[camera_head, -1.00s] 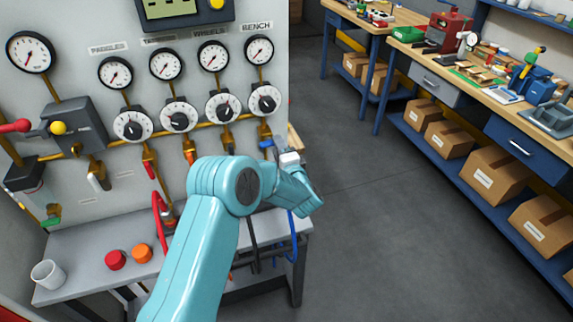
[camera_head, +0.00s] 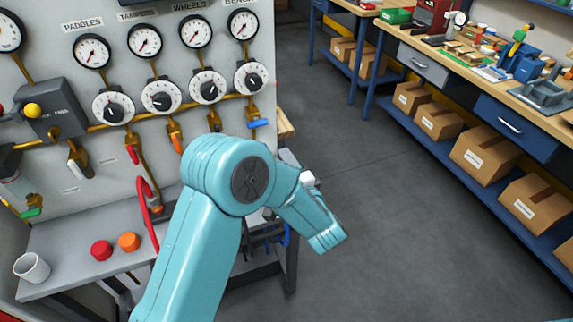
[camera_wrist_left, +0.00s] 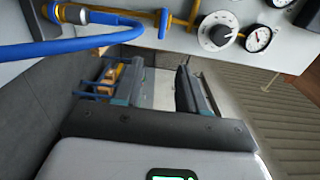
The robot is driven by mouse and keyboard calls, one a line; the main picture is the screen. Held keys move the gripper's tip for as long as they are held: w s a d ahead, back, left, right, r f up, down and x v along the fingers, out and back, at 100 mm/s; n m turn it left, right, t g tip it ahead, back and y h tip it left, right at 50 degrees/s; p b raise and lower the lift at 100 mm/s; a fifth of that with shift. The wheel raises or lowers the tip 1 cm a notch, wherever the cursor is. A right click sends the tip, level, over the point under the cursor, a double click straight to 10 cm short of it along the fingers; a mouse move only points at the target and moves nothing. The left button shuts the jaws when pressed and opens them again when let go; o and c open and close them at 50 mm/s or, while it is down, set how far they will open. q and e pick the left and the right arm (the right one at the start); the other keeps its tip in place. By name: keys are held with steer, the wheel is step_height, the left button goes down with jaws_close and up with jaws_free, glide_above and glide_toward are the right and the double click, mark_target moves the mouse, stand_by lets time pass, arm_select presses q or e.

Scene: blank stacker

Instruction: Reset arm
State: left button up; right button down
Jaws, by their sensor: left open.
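My teal left arm (camera_head: 190,255) rises from the bottom of the head view and bends at a round dark joint. Its lower segment (camera_head: 310,215) slopes down to the right, in front of the panel table's right end. The hand is mostly hidden behind the arm there. In the left wrist view my left gripper (camera_wrist_left: 160,68) has its two dark fingers apart, with nothing between them. A blue hose (camera_wrist_left: 70,45) and a brass fitting show close beside the fingers. My right gripper is not in view.
A panel with gauges (camera_head: 145,40) and dials (camera_head: 162,97) stands at the left. Its grey table (camera_head: 85,240) holds a white cup (camera_head: 31,268), a red cap (camera_head: 102,250) and an orange cap (camera_head: 128,242). A workbench (camera_head: 470,90) with cardboard boxes stands right. Floor between is clear.

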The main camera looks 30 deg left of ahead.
arm_select(q)
steer(key=s+a+f+m+g+h, duration=0.1)
steer(key=s+a+f, duration=0.2)
steer(key=a+f, duration=0.35)
steer(key=s+d+f+g+h, duration=0.1)
steer(key=s+d+f+h, duration=0.2)
steer(key=f, duration=0.4)
steer(key=d+f+h, duration=0.3)
steer(key=f+h, duration=0.1)
steer(key=f, duration=0.3)
steer(key=s+d+f+n+g+h, duration=0.4)
steer(key=s+d, duration=0.3)
steer(key=s, duration=0.3)
steer(key=s+d+f+n+g+h, duration=0.3)
steer(key=s+d+n+g+h, duration=0.2)
steer(key=s, duration=0.6)
steer(key=d+n, duration=0.2)
steer(key=shift+d+f+h, duration=0.4)
